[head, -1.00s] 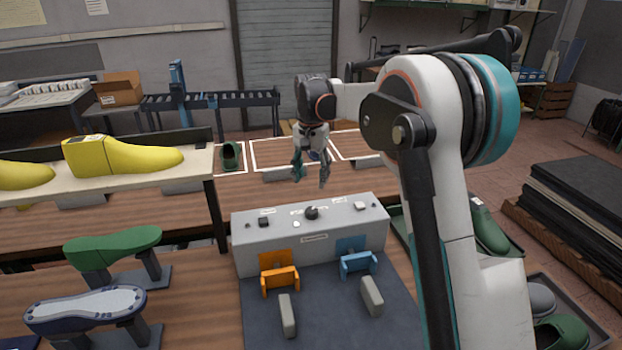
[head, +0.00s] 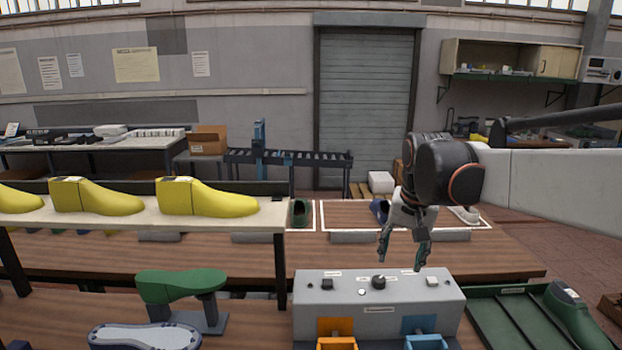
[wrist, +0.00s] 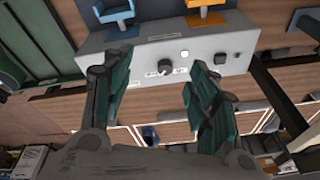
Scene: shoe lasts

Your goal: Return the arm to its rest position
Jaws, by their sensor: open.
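My gripper (head: 404,250) hangs from my arm at the right of the head view, pointing down. Its fingers are spread with nothing between them. It is above and behind the grey control box (head: 310,308), apart from it as far as the view shows. In the wrist view my two fingers (wrist: 160,95) stand wide apart, with the control box (wrist: 225,45) and its black knob beyond them. A dark blue shoe item (head: 379,210) lies in a white-outlined area behind the gripper, and a whitish one (head: 466,215) is to its right.
Yellow lasts (head: 205,197) stand on a raised shelf (head: 130,222) at left. A green last (head: 180,286) sits on a stand below. Orange (head: 336,328) and blue (head: 425,343) holders front the box. A green tray (head: 500,318) with a green last (head: 578,318) is at right.

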